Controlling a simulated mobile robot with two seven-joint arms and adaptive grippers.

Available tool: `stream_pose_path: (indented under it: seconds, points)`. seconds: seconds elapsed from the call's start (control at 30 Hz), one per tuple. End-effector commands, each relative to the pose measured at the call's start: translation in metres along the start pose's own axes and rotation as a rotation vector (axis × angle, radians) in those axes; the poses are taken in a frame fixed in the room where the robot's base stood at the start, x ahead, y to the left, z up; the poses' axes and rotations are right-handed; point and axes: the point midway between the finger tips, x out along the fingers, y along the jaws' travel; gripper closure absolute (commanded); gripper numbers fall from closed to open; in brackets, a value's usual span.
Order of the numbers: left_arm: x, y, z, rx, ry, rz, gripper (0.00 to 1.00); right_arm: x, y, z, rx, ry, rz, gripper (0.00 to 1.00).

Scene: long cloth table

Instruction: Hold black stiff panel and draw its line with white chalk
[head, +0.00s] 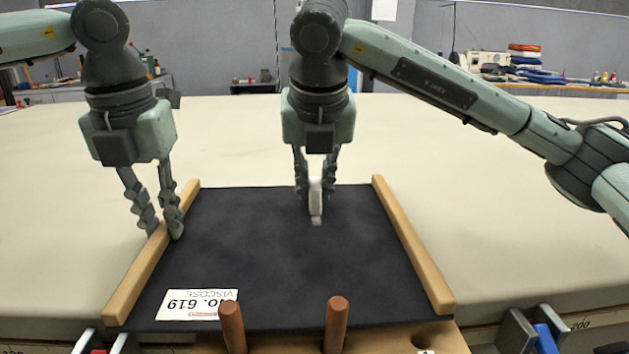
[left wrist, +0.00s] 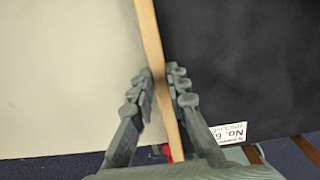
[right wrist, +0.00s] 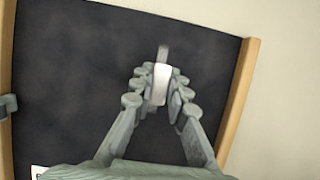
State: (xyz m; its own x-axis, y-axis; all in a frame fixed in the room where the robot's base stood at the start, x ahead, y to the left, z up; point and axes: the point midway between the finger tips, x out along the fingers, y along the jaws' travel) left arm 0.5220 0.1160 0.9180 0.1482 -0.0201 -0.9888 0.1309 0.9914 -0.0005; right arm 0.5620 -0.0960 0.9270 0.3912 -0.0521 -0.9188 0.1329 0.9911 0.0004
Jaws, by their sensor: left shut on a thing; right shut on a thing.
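The black stiff panel (head: 270,260) lies flat on the table between two wooden side rails. My left gripper (head: 160,234) is shut on the left wooden rail (head: 135,286); the left wrist view shows its fingers on both sides of that rail (left wrist: 158,65). My right gripper (head: 315,190) is shut on the white chalk (head: 316,198) and holds it upright over the panel's far middle. The chalk also shows between the fingers in the right wrist view (right wrist: 160,84). I cannot tell whether the chalk touches the panel.
The right wooden rail (head: 412,245) borders the panel. A white label (head: 197,304) lies on its near left corner. Two brown pegs (head: 336,325) stand at the near edge, with a clamp (head: 530,335) at right. The cream table (head: 510,220) is clear on both sides.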

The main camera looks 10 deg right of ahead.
Motion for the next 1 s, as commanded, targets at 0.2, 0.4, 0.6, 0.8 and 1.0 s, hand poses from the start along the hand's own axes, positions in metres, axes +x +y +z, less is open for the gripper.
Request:
stream_pose_path:
  seconds: [0.2,0.4,0.6,0.8,1.0]
  points:
    - [-0.001,0.000,0.000,0.000,-0.001,-0.001,1.00,-0.003,0.000,-0.009,0.000,0.002,0.000,1.00]
    - [-0.001,0.000,0.000,0.000,-0.001,-0.001,1.00,-0.004,0.000,-0.013,-0.002,0.003,-0.001,1.00]
    - [-0.001,0.000,0.000,0.000,-0.002,-0.001,1.00,-0.008,0.000,-0.021,-0.002,0.003,-0.001,1.00]
    - [-0.001,0.000,0.000,0.000,-0.002,-0.001,1.00,-0.012,0.000,-0.027,-0.001,0.002,0.000,1.00]
    - [-0.001,0.000,0.000,0.000,-0.002,-0.001,1.00,-0.013,0.000,-0.031,-0.001,0.002,0.000,1.00]
